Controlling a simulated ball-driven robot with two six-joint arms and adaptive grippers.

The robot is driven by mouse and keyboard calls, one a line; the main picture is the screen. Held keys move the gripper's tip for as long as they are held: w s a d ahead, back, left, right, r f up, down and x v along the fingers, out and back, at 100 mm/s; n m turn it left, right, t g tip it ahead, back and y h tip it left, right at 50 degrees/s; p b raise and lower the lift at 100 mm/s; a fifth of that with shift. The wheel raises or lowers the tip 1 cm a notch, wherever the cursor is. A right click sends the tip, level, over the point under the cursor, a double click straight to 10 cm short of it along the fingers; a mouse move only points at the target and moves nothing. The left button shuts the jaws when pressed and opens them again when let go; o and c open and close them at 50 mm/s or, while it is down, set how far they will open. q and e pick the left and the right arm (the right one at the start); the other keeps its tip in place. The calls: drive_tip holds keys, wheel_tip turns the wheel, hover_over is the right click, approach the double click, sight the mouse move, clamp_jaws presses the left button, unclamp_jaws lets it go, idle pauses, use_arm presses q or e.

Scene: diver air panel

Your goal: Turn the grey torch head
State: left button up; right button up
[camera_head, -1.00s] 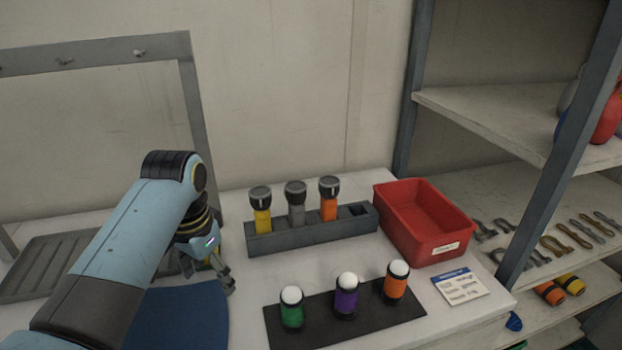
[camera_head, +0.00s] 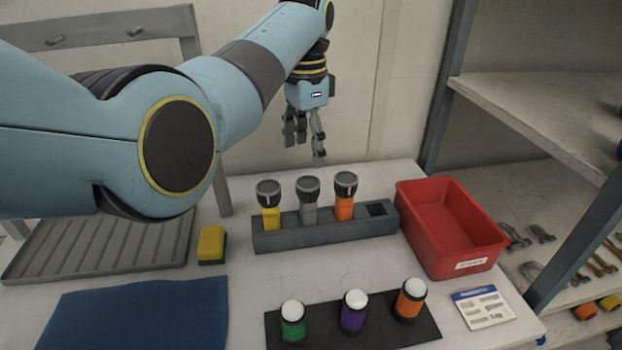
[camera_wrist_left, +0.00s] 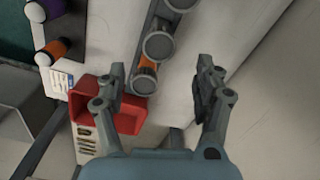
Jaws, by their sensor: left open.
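The grey torch (camera_head: 309,213) stands upright in a dark grey rack (camera_head: 330,233), between a yellow torch (camera_head: 271,215) and an orange torch (camera_head: 344,207). The grey torch's head (camera_head: 308,188) is uppermost and also shows in the left wrist view (camera_wrist_left: 158,46). My left gripper (camera_head: 304,150) is open and empty, fingers down, above and apart from the torch heads. In the left wrist view its fingers (camera_wrist_left: 160,72) are spread either side of the orange torch's head (camera_wrist_left: 144,84). My right gripper is not in view.
A red bin (camera_head: 450,250) stands right of the rack. In front, a black mat (camera_head: 378,332) holds green, purple and orange white-topped items beside a card (camera_head: 484,307). A yellow sponge (camera_head: 211,244), ribbed tray (camera_head: 100,248) and blue cloth (camera_head: 140,315) lie left. A shelf rises right.

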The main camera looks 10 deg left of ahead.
sight(306, 183)
use_arm(q)
wheel_tip(306, 183, down, 9)
drive_tip(key=shift+s+a+f, duration=0.1)
drive_tip(key=shift+f, duration=0.05)
drive_tip(key=c, duration=1.2)
drive_tip(key=shift+o, duration=0.2)
